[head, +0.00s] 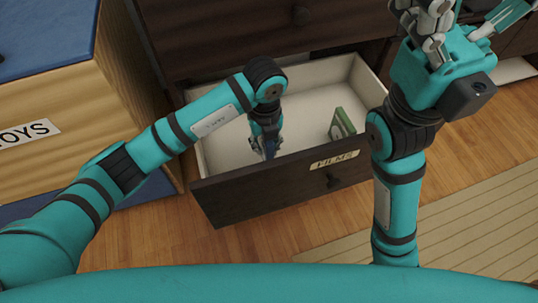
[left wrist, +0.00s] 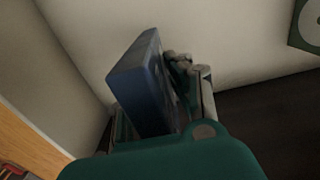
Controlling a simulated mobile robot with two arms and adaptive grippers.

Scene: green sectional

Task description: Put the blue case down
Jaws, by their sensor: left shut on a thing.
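The blue case (left wrist: 142,88) stands on edge, tilted, between the fingers of my left gripper (left wrist: 160,95) in the left wrist view. My left gripper (head: 266,148) is shut on it and reaches down into the open drawer (head: 225,147) labelled FILMS. In the head view only a small dark-blue part of the case (head: 269,149) shows, near the drawer's front wall. Whether the case touches the drawer floor cannot be told. My right gripper (head: 462,22) is raised at the top right, its fingers spread and empty, their tips cut off by the frame edge.
A green case (head: 342,124) stands in the drawer to the right; it also shows in the left wrist view (left wrist: 309,24). The drawer floor between is clear. A wooden toy box (head: 75,110) with a blue top stands left. A striped rug (head: 470,225) lies at right.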

